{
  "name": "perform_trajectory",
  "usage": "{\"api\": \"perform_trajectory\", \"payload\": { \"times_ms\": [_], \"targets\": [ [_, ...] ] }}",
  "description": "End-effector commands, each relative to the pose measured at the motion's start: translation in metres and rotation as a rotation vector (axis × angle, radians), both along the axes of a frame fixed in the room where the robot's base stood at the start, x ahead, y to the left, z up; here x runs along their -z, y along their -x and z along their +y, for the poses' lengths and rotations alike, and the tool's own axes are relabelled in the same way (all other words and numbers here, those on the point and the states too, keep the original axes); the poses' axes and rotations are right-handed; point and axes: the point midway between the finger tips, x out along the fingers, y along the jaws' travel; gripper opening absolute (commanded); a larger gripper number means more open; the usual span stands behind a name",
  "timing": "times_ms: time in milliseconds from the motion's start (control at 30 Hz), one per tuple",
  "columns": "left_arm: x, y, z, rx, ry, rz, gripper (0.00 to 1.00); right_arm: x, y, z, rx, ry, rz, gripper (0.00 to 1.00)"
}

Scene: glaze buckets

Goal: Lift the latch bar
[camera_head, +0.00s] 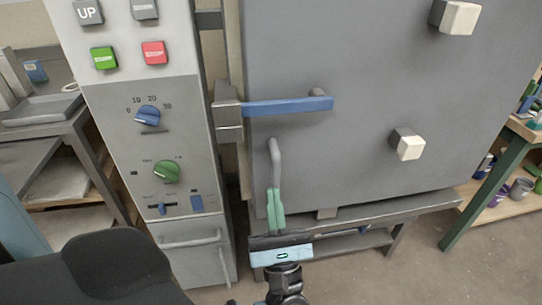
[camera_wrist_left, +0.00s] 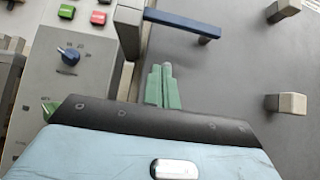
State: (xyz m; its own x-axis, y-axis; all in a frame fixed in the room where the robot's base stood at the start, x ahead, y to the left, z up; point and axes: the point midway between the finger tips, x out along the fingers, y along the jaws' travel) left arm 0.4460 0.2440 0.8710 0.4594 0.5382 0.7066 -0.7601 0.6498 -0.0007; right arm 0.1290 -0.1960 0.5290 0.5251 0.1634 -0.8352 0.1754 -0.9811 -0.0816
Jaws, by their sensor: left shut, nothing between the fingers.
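The latch bar (camera_head: 288,105) is a blue horizontal bar with a grey knob at its right end. It runs across the left part of the grey door from a grey bracket (camera_head: 228,116). In the left wrist view the bar (camera_wrist_left: 182,24) is at the top middle. My left gripper (camera_head: 275,194) has green fingers, shut together and empty, below the bar and not touching it. The fingers also show in the left wrist view (camera_wrist_left: 163,72). A grey bent handle (camera_head: 275,155) stands just above the fingertips; I cannot tell whether they touch it. My right gripper is out of view.
A control panel (camera_head: 185,130) with buttons and knobs stands left of the door. Pale square knobs stick out from the door at upper right (camera_head: 460,18) and lower down (camera_head: 410,146). A grey shelf (camera_head: 46,108) is far left, and a green-legged bench (camera_head: 474,190) is right.

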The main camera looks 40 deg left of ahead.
Motion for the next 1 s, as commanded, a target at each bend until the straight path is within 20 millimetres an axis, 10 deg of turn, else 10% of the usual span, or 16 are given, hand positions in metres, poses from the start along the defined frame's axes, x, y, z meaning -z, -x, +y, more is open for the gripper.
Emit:
{"api": "perform_trajectory", "payload": {
  "times_ms": [567,1000],
  "targets": [
    [-0.074,-0.045,0.053,-0.001,-0.002,-0.005,0.0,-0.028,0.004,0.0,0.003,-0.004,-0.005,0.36],
    [-0.108,-0.043,0.051,-0.001,-0.001,0.0,0.0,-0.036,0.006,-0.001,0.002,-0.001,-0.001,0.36]
  ]
}}
